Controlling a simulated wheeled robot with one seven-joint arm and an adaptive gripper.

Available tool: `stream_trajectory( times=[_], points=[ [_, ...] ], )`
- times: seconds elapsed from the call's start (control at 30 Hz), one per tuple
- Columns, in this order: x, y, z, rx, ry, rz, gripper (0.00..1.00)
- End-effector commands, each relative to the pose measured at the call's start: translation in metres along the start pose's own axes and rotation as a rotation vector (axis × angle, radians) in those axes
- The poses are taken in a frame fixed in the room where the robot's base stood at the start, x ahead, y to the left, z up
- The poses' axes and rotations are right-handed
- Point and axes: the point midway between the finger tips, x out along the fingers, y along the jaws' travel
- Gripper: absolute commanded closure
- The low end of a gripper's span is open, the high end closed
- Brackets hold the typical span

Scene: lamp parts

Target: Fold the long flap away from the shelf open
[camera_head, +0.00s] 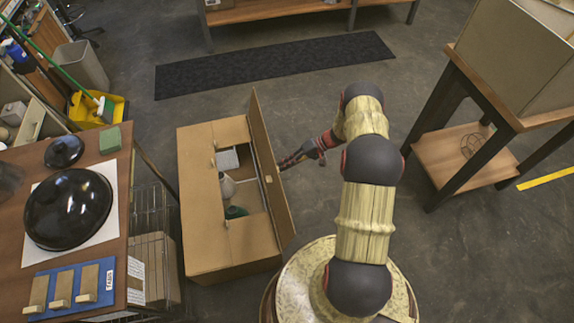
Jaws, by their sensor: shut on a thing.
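The cardboard box (208,255) stands on the floor in the middle of the view. Its long flap on the right (262,140), the side away from the shelf, stands raised, roughly upright. My gripper (282,166) comes from the right and is shut on this long flap near the middle of its length; the fingertips are small and partly unclear. The left long flap (197,190) lies flat over the box. The short flaps at the far end (231,130) and near end (250,238) also lie flat. Through the opening show a pale box (227,159), a white rounded part (227,186) and a green part (236,212).
A wooden shelf unit (125,225) with a black dome (68,208) and a blue board (45,292) stands close on the left. A table (490,105) stands at the right. Floor between the box and that table is clear apart from my arm. A black mat (275,64) lies behind.

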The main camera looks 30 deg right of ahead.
Motion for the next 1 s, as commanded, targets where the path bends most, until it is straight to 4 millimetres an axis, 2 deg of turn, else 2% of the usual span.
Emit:
stream_trajectory(
  times=[0.03,0.2,0.23,0.27,0.37,0.43,1.0],
  points=[
    [0.0167,0.0147,0.0102,0.013,-0.010,0.018,1.00],
    [0.0167,0.0147,0.0102,0.014,-0.010,0.018,1.00],
    [0.0167,0.0147,0.0103,0.014,-0.010,0.018,0.90],
    [0.0168,0.0148,0.0103,0.014,-0.010,0.018,0.88],
    [0.0167,0.0151,0.0109,0.016,-0.010,0.019,0.72],
    [0.0163,0.0151,0.0114,0.018,-0.010,0.018,0.67],
    [0.0148,0.0150,0.0134,0.021,-0.013,0.019,0.73]
  ],
)
